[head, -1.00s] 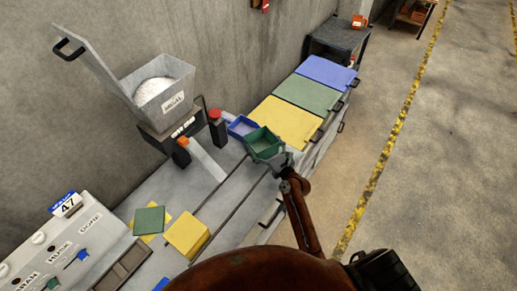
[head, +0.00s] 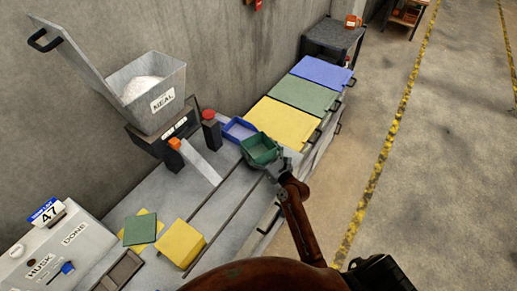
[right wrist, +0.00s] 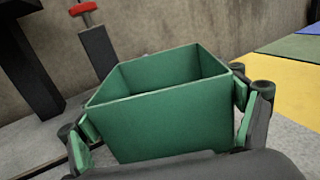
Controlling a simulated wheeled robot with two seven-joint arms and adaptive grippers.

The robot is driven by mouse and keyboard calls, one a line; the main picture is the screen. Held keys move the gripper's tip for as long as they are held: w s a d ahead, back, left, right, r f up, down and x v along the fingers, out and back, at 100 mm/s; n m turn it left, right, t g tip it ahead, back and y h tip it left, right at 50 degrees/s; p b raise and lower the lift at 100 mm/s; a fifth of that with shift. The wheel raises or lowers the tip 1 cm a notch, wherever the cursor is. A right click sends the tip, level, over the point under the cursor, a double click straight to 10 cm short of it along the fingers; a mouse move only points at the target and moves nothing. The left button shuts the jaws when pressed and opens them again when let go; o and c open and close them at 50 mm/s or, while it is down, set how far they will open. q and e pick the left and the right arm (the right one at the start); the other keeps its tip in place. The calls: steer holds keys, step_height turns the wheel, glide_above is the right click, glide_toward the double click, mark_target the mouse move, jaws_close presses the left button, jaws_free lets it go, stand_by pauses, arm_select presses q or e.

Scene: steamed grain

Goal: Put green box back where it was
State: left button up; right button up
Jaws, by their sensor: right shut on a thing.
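The green box (head: 259,149) is an open-topped container near the middle of the head view, over the counter beside the blue box. My right gripper (head: 280,166) is shut on it from the front right. In the right wrist view the green box (right wrist: 165,110) fills the middle, upright to slightly tilted, with a finger of my right gripper (right wrist: 160,132) on each side. I cannot tell whether its base touches the counter. My left gripper is not in view.
A blue box (head: 238,130) stands just behind left. Yellow (head: 280,122), green and blue lids lie farther back. A grey MEAL hopper (head: 148,90) stands at left. A yellow box (head: 181,243) and a green square (head: 140,228) lie nearer. The counter strip (head: 225,195) between is clear.

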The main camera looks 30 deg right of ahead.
steer(key=shift+f, duration=0.55)
steer(key=o, duration=2)
steer(key=shift+f, duration=0.1)
steer(key=shift+r, duration=0.35)
steer(key=s, duration=0.4)
steer(key=s+d, duration=0.1)
steer(key=s, duration=0.7)
steer(key=shift+d+r, duration=0.3)
steer(key=shift+d, duration=0.05)
